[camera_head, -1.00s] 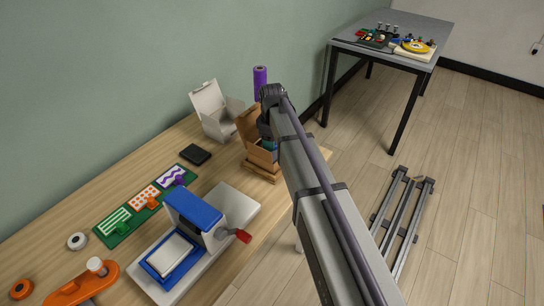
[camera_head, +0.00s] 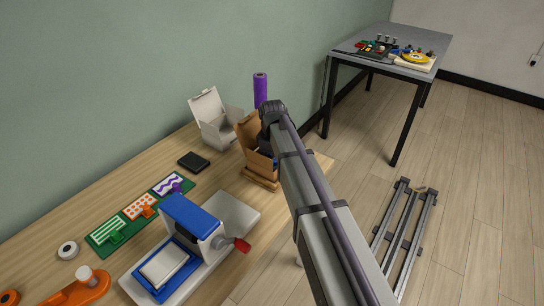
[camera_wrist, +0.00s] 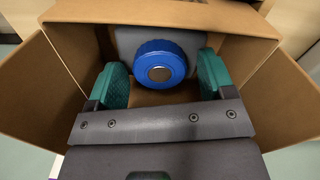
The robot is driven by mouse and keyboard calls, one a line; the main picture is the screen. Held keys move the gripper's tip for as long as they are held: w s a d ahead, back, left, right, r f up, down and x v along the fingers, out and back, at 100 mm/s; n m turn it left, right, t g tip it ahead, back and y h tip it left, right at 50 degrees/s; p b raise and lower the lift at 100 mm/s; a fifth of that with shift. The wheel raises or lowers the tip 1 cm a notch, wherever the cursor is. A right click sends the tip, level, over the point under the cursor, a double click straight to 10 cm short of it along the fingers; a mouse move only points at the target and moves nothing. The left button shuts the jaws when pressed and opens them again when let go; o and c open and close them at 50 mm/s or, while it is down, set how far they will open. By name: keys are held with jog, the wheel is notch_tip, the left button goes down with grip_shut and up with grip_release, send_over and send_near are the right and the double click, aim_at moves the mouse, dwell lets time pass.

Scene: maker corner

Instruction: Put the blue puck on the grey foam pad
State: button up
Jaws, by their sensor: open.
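In the head view my arm hides most of the gripper, and the puck and pad are out of sight in the cardboard box (camera_head: 249,137).
A white open box (camera_head: 218,128) and a purple roll (camera_head: 260,89) stand close to the cardboard box. A black slab (camera_head: 193,161), green stencil boards (camera_head: 120,230) and a blue-and-white press (camera_head: 195,225) lie nearer. The box's flaps and walls closely surround my gripper.

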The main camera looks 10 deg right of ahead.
notch_tip(320, 180, up, 13)
jog(key=p, duration=1.3)
jog(key=s+m, duration=1.1)
jog(key=s, duration=1.3)
jog(key=shift+f+b, duration=0.35)
jog(key=shift+w, duration=0.1)
